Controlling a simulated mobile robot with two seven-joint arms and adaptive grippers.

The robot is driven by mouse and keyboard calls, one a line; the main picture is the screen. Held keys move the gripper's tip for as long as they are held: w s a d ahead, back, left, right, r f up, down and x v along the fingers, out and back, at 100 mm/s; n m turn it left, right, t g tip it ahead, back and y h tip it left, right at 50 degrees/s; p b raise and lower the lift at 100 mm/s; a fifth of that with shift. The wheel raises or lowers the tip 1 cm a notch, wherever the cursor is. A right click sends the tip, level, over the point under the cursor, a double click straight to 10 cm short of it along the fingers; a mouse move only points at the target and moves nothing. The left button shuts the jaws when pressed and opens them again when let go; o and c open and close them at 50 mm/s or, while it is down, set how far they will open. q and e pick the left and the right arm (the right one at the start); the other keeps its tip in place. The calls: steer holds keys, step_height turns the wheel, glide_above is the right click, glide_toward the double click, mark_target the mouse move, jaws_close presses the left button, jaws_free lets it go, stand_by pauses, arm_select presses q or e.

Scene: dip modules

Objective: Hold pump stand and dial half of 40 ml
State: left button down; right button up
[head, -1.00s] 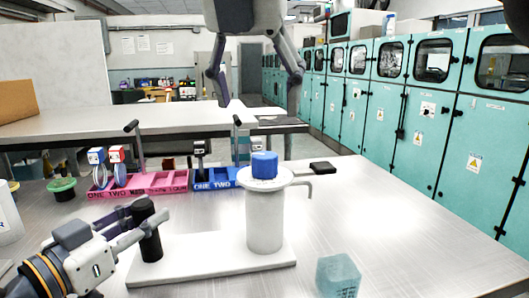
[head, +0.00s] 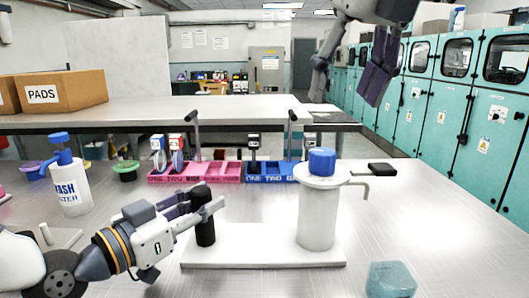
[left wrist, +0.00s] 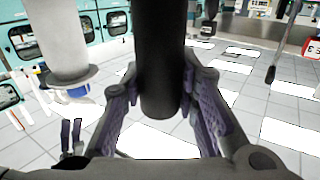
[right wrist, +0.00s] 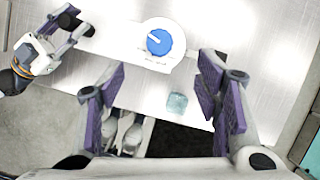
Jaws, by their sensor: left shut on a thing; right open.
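The pump stand is a white base plate (head: 265,253) with a white cylinder (head: 317,215), a white round top and a blue dial (head: 321,161). A black post (head: 204,228) stands at its left end. My left gripper (head: 208,212) is shut on the black post, which also shows between its fingers in the left wrist view (left wrist: 160,65). My right gripper (head: 381,72) is open and empty, high above and right of the dial. In the right wrist view the dial (right wrist: 159,42) lies beyond the open fingers, with a white pointer line; its markings are too small to read.
A teal cube (head: 390,280) sits right of the stand. A spout juts right from the pump top, near a black block (head: 382,169). Pink (head: 200,178) and blue (head: 268,178) trays stand behind. A wash bottle (head: 68,180) is at left.

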mark_target(324, 151)
steer(key=x, duration=1.2)
steer(key=shift+a, duration=0.1)
jaws_close()
